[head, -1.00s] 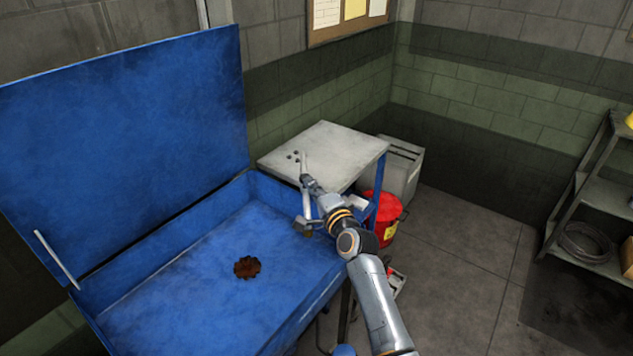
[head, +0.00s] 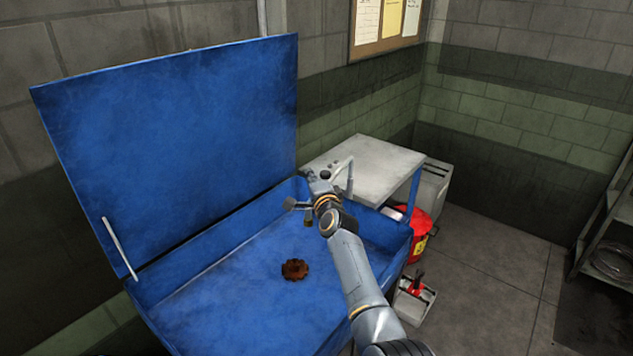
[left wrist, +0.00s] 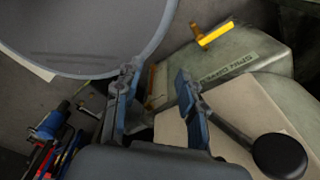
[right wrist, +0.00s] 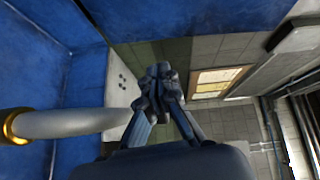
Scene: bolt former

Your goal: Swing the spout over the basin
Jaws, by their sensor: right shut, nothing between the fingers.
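The blue basin (head: 235,305) stands with its lid (head: 180,150) raised at the back. The grey spout (head: 349,178) rises near the basin's back right corner, partly hidden by my right arm. What looks like its brass end (head: 309,222) hangs over the basin. In the right wrist view the spout (right wrist: 70,123) is a pale pipe with a brass collar, close left of my right gripper (right wrist: 160,75). My right gripper is shut and empty; whether it touches the spout is unclear. My left gripper (left wrist: 156,88) is open and empty, away from the basin.
A grey worktop (head: 375,165) adjoins the basin's back right. A yellow handle (left wrist: 215,33) shows near my left gripper.

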